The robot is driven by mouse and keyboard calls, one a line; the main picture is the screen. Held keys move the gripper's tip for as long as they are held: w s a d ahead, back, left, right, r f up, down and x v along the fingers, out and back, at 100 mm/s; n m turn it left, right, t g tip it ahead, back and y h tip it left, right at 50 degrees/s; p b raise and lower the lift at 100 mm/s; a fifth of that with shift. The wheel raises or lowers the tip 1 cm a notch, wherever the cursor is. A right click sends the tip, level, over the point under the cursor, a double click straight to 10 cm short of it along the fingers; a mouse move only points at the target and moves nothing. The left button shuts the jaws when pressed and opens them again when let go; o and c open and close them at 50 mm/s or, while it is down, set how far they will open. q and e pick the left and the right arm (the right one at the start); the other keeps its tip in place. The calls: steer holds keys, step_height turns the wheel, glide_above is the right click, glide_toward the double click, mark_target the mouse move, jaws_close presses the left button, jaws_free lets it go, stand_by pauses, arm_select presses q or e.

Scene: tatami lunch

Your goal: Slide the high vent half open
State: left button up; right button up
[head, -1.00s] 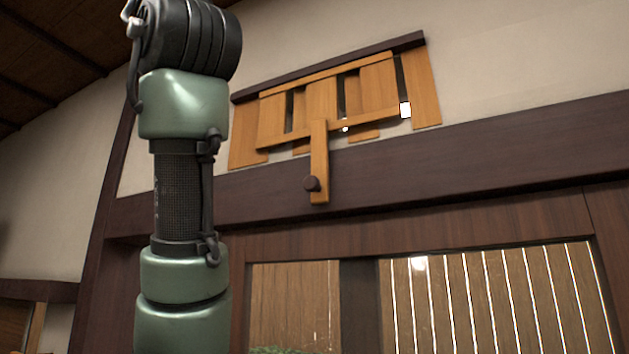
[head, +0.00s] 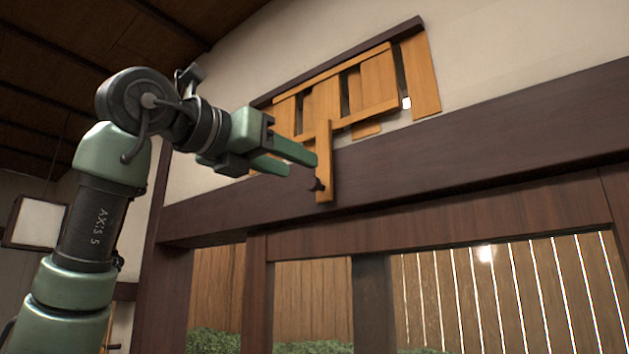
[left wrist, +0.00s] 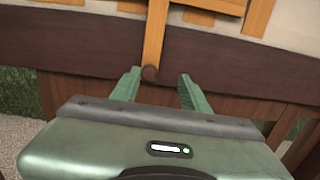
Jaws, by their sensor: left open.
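The high vent (head: 372,88) is a wooden slatted panel set high in the wall above a dark beam. Narrow gaps show between some slats. The vent's left end is partly hidden behind my gripper. My right gripper is not in view.
A dark beam (head: 450,135) runs across the wall just below the vent. A dark rail (head: 405,32) edges the vent's top. Below are framed openings with a slatted fence (head: 500,290) and shrubs (head: 215,341) beyond. A white panel (head: 38,222) is at far left.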

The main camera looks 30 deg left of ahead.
mark_target(310, 181)
arm_select(q)
steer(key=shift+n+y, duration=0.3)
steer(key=shift+y, duration=0.2)
steer(key=w+p, duration=0.1)
steer(key=w, duration=0.1)
steer(key=w+p, duration=0.1)
steer(key=w, duration=0.1)
steer(key=w+a+p, duration=0.1)
steer(key=w, duration=0.2)
steer(key=shift+f, duration=0.35)
steer(key=shift+w+d, duration=0.15)
steer(key=shift+w, duration=0.3)
steer(key=shift+f, duration=0.1)
steer(key=shift+s, duration=0.1)
steer(key=shift+c, duration=0.9)
jaws_close()
